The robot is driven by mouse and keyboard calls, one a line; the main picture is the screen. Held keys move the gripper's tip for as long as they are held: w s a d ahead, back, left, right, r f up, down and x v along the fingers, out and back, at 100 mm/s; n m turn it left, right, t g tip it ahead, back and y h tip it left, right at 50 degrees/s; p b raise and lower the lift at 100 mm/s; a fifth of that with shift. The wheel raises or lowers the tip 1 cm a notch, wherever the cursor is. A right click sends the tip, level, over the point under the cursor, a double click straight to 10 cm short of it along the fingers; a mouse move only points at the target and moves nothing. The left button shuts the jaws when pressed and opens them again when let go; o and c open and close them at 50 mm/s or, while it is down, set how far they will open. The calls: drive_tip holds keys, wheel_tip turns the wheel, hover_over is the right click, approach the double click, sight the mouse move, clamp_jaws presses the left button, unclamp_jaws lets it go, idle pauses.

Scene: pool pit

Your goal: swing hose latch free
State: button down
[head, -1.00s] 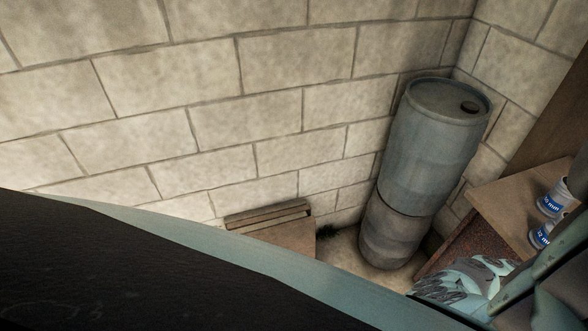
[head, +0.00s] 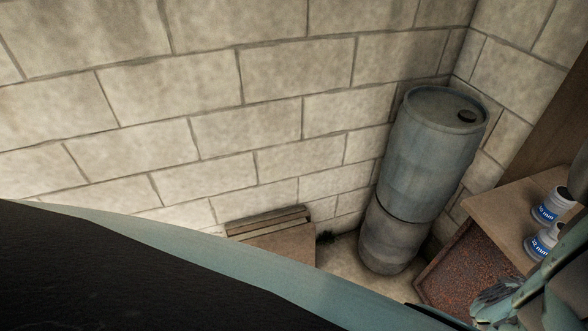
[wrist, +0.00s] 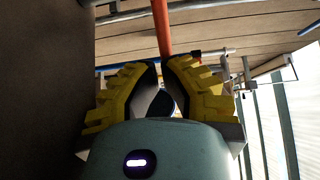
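In the wrist view my gripper (wrist: 161,64) has two yellow-and-black ribbed fingers, with their tips close together. An orange rod (wrist: 162,28) comes down from the top edge to the fingertips. Whether the tips hold the rod or it lies just beyond them is not clear. I cannot tell whether this rod is the hose latch. No hose or latch can be made out for certain in either view. My gripper is not clearly seen in the head view.
Grey-blue barrels (head: 432,150) stand stacked in the corner by the block wall (head: 240,160). A wooden shelf (head: 490,208) at right holds white-and-blue containers (head: 548,205). In the wrist view, metal pipes (wrist: 195,8) run beneath planks, and a dark surface (wrist: 45,80) fills the left.

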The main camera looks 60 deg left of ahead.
drive_tip(key=n+t+y+b, duration=0.1)
drive_tip(key=w+d+t+y+b, duration=0.1)
drive_tip(key=b, duration=0.1)
drive_tip(key=shift+d+f+n, duration=0.2)
drive_tip(key=shift+d+n, duration=0.1)
drive_tip(key=shift+n, duration=0.1)
drive_tip(key=shift+r+t, duration=0.15)
drive_tip(key=shift+t, duration=0.15)
idle(0.4)
